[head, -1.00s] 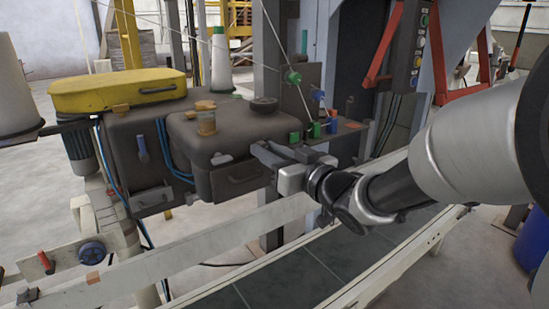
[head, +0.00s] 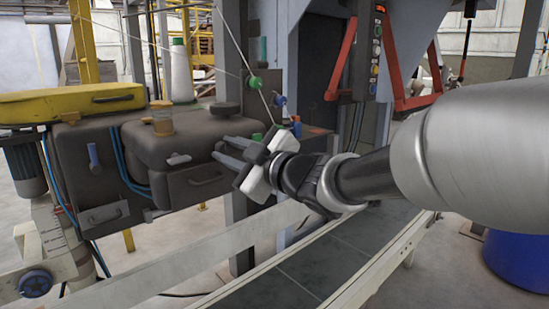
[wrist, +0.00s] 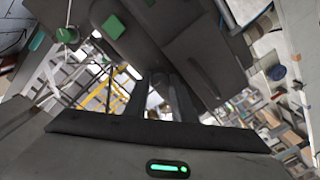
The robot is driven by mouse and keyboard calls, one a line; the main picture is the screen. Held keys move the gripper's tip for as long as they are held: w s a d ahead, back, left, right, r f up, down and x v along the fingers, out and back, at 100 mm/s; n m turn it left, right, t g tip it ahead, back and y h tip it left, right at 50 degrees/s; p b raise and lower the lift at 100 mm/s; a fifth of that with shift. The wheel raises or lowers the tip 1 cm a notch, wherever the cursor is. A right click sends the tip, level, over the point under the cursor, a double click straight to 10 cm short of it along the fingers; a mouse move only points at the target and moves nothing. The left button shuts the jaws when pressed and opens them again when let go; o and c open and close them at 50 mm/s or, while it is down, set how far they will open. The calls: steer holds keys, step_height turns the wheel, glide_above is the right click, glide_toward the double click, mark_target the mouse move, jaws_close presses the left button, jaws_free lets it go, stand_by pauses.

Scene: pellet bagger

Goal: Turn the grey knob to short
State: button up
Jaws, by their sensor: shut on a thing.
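The brown-grey sewing head (head: 185,135) hangs at left centre in the head view; its dark body also shows at the top of the wrist view (wrist: 205,50). My gripper (head: 218,150) is at the right end of this head, its two fingers reaching left against the casing. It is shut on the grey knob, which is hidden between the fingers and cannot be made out. In the wrist view the fingers (wrist: 158,85) run up to the dark casing. No scale or "short" mark is readable.
A pale rail (head: 190,250) and dark conveyor (head: 335,250) run below. A yellow cover (head: 70,103) lies left.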

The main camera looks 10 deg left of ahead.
steer(key=shift+n, duration=0.4)
steer(key=o, duration=1.1)
steer(key=shift+c, duration=0.2)
steer(key=shift+s+d, duration=0.1)
steer(key=p+v, duration=0.2)
steer(key=v, duration=1.5)
steer(key=shift+p, duration=0.35)
steer(key=shift+f, duration=0.15)
